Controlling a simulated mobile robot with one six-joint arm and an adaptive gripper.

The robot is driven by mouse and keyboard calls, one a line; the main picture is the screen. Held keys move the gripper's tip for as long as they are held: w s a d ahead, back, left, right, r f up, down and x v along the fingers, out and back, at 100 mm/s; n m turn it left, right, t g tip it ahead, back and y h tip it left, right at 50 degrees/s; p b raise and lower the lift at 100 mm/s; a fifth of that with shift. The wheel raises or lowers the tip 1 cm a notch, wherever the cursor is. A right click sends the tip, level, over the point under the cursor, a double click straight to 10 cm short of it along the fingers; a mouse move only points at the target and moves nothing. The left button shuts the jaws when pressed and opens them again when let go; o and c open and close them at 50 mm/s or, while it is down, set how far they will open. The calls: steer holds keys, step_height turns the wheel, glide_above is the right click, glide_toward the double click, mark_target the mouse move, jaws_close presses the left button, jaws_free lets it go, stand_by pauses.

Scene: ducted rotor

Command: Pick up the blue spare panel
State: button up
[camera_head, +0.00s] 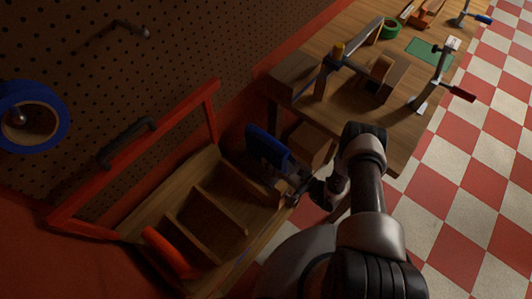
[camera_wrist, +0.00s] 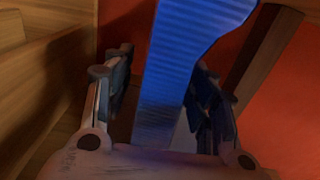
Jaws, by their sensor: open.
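The blue spare panel (camera_head: 266,146) stands upright in the right end of the wooden tray, near the workbench. In the wrist view the panel (camera_wrist: 178,70) runs up between the two fingers of my gripper (camera_wrist: 160,88). My gripper is open, with one finger on each side of the panel; I cannot tell whether either finger touches it. In the head view my gripper (camera_head: 295,186) is at the lower right of the panel. The panel's lower end is hidden.
The wooden tray (camera_head: 130,222) has dividers, a red frame handle (camera_head: 212,112) and an orange-red cylinder (camera_head: 170,252). A workbench (camera_head: 405,150) with clamps and blocks stands close at the right. A pegboard (camera_head: 185,45) rises behind. Checkered floor is open at right.

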steer(key=shift+w+a, duration=0.3)
steer(key=shift+a, duration=0.15)
jaws_close()
stand_by(0.4)
